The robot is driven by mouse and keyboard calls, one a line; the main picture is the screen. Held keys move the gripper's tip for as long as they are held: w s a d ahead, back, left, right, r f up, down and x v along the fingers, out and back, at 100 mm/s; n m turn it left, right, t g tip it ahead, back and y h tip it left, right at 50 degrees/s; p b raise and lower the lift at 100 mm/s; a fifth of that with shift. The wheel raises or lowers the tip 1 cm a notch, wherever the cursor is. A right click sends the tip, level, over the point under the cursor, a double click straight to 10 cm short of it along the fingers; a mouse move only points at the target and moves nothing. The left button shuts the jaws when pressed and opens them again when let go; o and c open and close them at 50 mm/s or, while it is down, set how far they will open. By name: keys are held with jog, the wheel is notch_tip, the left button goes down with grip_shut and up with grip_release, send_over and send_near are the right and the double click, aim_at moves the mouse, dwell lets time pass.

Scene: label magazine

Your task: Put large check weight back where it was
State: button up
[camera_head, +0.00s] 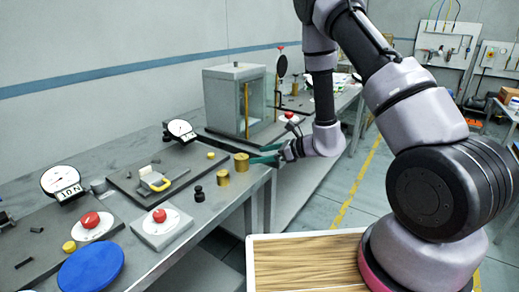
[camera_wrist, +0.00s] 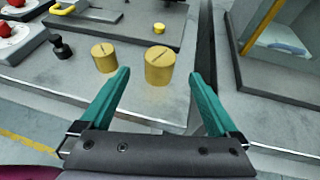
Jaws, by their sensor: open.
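The larger gold cylindrical weight (camera_head: 241,162) stands upright on the grey bench near its front edge, with a slot across its top. It also shows in the wrist view (camera_wrist: 160,67), centred between the tips of my gripper's green fingers. My gripper (camera_head: 257,157) is open and empty, reaching in from the right at low height; in the wrist view (camera_wrist: 160,78) there is a gap on both sides of the weight. I cannot tell whether the tips reach past its near side. A smaller gold weight (camera_wrist: 104,58) stands just left of it.
A small black weight (camera_head: 198,193) stands left of the gold ones. A glass-sided case (camera_head: 237,100) stands to the right.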

jog(key=s+d+r+n+g, duration=0.1)
jog(key=s+r+n+g, duration=0.2)
jog(key=s+r+n, duration=0.55)
jog(key=s+r+n+g, duration=0.3)
jog(key=r, duration=1.1)
jog(key=s+d+r+n+t+h, duration=0.3)
jog(key=s+d+r+n+h, duration=0.1)
jog(key=d, duration=0.4)
jog(key=s+d+r+n+t+h, duration=0.3)
jog(key=s+d+r+t+h, duration=0.1)
jog(key=s+d+r+h, duration=0.2)
jog(key=s+d+r, duration=0.1)
jog(key=d+r, duration=0.1)
jog(key=d, duration=0.1)
jog(key=shift+d+r+n, duration=0.2)
jog(key=shift+d+n, duration=0.1)
jog(key=shift+n, duration=0.05)
